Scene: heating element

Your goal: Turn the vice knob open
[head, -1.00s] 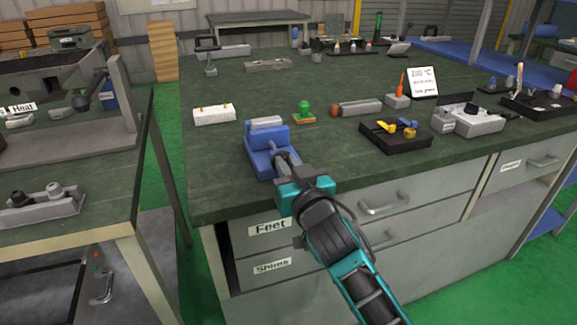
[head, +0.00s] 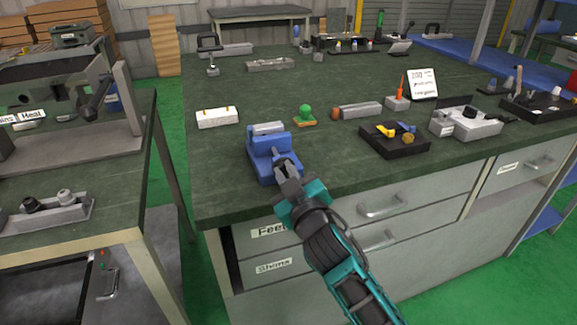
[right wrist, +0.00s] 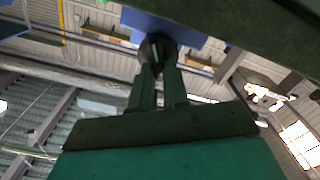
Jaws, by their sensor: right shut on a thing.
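The blue vice (head: 268,157) stands at the front edge of the green-topped bench, with a grey block (head: 267,129) at its top. My right gripper (head: 284,170) reaches up to the front of the vice from below right. In the right wrist view its fingers (right wrist: 158,68) are shut on the dark round vice knob (right wrist: 157,46), just in front of the blue vice body (right wrist: 190,36). In the head view the fingers mostly hide the knob. My left gripper is not in view.
A white block (head: 217,118) and a small green-knobbed piece (head: 306,115) sit beside the vice. A black tray (head: 395,141) lies to the right. Drawers with handles (head: 381,207) are below the bench edge. Another table (head: 75,215) stands at the left.

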